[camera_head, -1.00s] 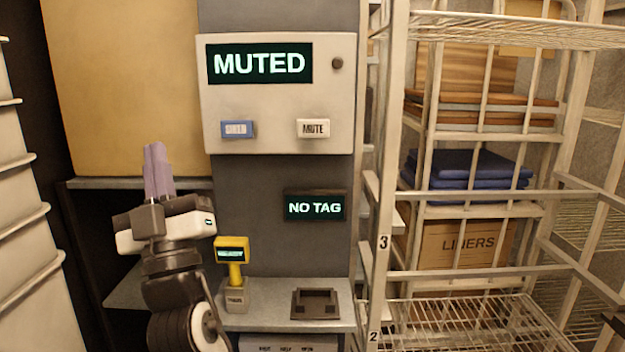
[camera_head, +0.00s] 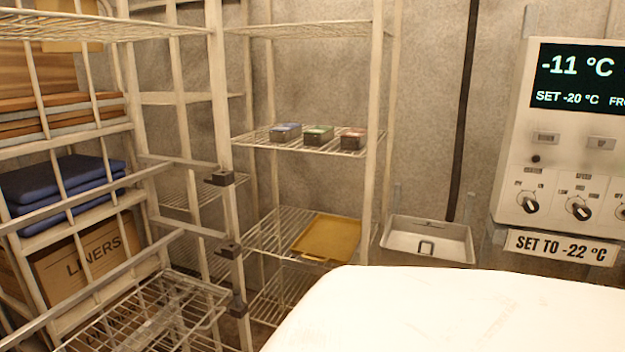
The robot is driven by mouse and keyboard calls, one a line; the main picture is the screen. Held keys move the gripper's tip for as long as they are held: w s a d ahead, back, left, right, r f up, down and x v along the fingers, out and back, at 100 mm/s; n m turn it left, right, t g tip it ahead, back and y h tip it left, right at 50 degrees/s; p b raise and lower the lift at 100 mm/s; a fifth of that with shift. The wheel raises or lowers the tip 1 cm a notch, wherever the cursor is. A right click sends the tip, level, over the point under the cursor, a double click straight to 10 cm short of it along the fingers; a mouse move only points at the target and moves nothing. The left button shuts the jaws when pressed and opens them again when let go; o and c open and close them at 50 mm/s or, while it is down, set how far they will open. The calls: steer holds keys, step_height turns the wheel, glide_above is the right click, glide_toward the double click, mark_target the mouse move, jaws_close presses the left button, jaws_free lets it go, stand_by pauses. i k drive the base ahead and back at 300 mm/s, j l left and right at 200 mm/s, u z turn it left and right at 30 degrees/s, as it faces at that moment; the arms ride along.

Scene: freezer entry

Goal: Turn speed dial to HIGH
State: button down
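A pale control panel (camera_head: 575,140) is on the wall at the right edge, cut off by the frame. Its dark display (camera_head: 585,78) reads -11 °C and SET -20 °C. Below are a left dial (camera_head: 528,201), a middle dial (camera_head: 579,208) and part of a third dial (camera_head: 620,212). The small label above the middle dial looks like SPEED, but it is too small to be sure. The pointer settings cannot be read clearly. My gripper is not in view.
A sign (camera_head: 562,247) under the panel reads SET TO -22 °C. A pale wall tray (camera_head: 428,240) hangs left of it. A wire rack (camera_head: 300,140) holds small boxes and a yellow tray (camera_head: 327,237). A smooth white surface (camera_head: 450,310) fills the bottom right.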

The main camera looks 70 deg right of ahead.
mark_target(581, 212)
steer(key=z, duration=3.4)
steer(key=i+l+u, duration=0.15)
steer(key=l, duration=0.2)
steer(key=l+u, duration=0.1)
steer(key=l, duration=0.25)
steer(key=i+l+u, duration=0.15)
steer(key=l, duration=0.2)
